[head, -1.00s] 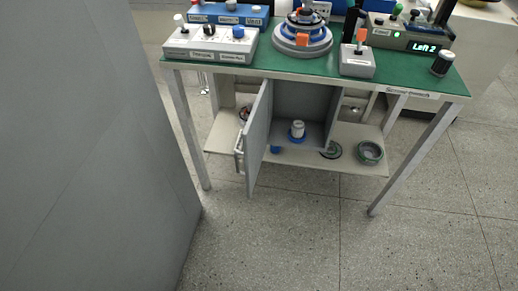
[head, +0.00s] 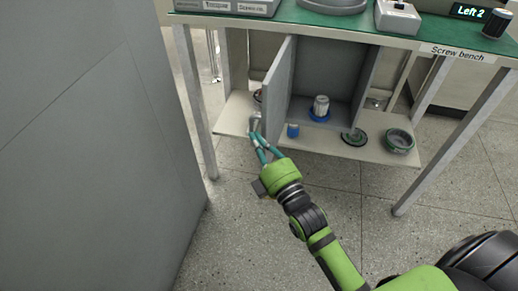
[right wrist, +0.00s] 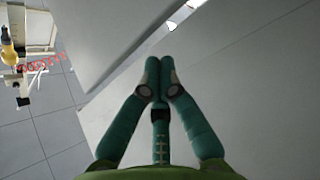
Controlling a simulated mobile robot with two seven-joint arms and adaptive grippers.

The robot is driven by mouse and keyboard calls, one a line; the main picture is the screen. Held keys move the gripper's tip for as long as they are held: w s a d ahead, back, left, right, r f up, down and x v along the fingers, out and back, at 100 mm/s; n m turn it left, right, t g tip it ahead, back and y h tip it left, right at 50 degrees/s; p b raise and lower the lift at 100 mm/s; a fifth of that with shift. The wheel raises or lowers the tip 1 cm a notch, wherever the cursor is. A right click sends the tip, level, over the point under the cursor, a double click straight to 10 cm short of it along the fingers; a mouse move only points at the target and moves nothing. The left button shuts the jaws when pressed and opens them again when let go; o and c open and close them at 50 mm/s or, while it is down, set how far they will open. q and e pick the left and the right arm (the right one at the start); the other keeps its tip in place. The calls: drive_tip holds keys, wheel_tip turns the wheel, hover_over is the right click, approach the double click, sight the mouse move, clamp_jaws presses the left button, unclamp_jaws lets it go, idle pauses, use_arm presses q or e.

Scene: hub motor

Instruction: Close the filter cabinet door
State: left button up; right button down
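The grey filter cabinet (head: 362,80) stands under the bench in the head view, and its front is open. Its grey door (head: 281,82) is swung outward to the left, seen nearly edge-on, with a metal handle (head: 254,120) on its outer face. My right gripper (head: 257,138) is just below the handle at the door's lower left; I cannot tell whether it touches. In the right wrist view the teal fingers (right wrist: 160,68) meet at their tips, with nothing visible between them. Pale panels fill much of that view. My left gripper is not in view.
A white and blue filter-like part (head: 320,106) stands inside the cabinet. A blue cap (head: 293,130) and a green ring-shaped part (head: 399,141) lie on the lower shelf (head: 335,146). A bench leg (head: 196,105) and a large grey panel (head: 95,150) stand left. Open floor lies in front.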

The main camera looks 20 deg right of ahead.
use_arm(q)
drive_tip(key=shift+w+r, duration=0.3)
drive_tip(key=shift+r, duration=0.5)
use_arm(e)
drive_tip(key=x, duration=0.6)
drive_tip(key=shift+f, duration=0.1)
